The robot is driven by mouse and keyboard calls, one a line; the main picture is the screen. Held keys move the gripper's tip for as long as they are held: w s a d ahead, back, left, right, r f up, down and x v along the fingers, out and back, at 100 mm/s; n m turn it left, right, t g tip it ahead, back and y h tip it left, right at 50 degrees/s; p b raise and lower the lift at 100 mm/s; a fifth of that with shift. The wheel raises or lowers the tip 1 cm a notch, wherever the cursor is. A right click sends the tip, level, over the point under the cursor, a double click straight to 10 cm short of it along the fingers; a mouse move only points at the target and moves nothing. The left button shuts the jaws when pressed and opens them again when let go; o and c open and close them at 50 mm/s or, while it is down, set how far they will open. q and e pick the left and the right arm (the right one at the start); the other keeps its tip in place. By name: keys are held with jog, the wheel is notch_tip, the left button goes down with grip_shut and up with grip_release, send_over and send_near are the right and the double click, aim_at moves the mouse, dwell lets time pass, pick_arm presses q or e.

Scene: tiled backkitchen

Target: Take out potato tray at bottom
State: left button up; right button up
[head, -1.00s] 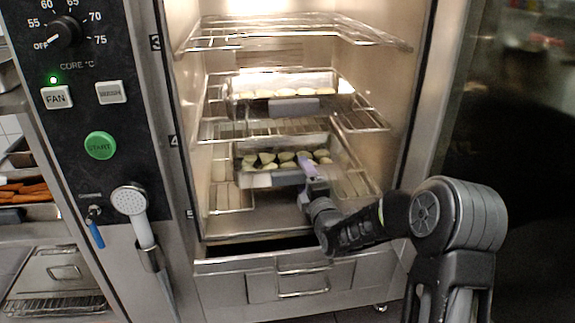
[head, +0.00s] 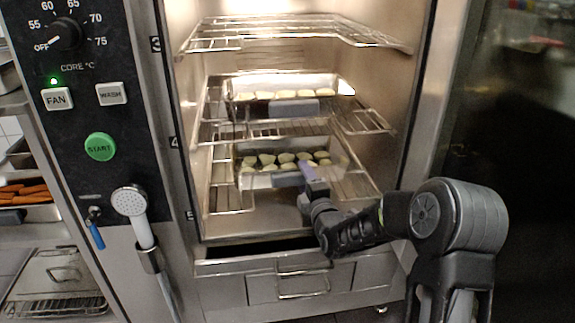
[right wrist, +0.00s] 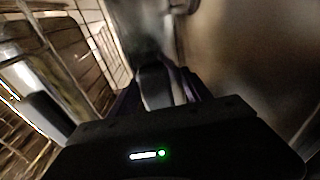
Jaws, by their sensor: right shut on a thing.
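The bottom potato tray (head: 333,172) is a metal tray with several potato pieces, on the lower rack inside the open oven in the head view. My right gripper (head: 308,172) is at the tray's front edge and is shut on it at the front handle. In the right wrist view the fingers (right wrist: 166,88) close around a pale grey piece that looks like this handle. A second potato tray (head: 340,88) with a grey front handle sits on the rack above. My left gripper is not in view.
An empty wire rack (head: 270,36) is above both trays. The oven's control panel (head: 75,120) and a hand shower (head: 131,203) are on the left. A drawer with a bar handle (head: 302,284) is below the opening. The oven's right wall is close beside my right arm.

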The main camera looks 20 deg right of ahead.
jog(key=shift+s+f, duration=0.1)
jog(key=shift+f, duration=0.3)
grip_shut()
jog(key=shift+r+p, duration=2.05)
jog(key=shift+r, duration=3.35)
jog(key=shift+r, duration=0.15)
jog(key=shift+r, duration=0.5)
jog(key=shift+f, duration=0.1)
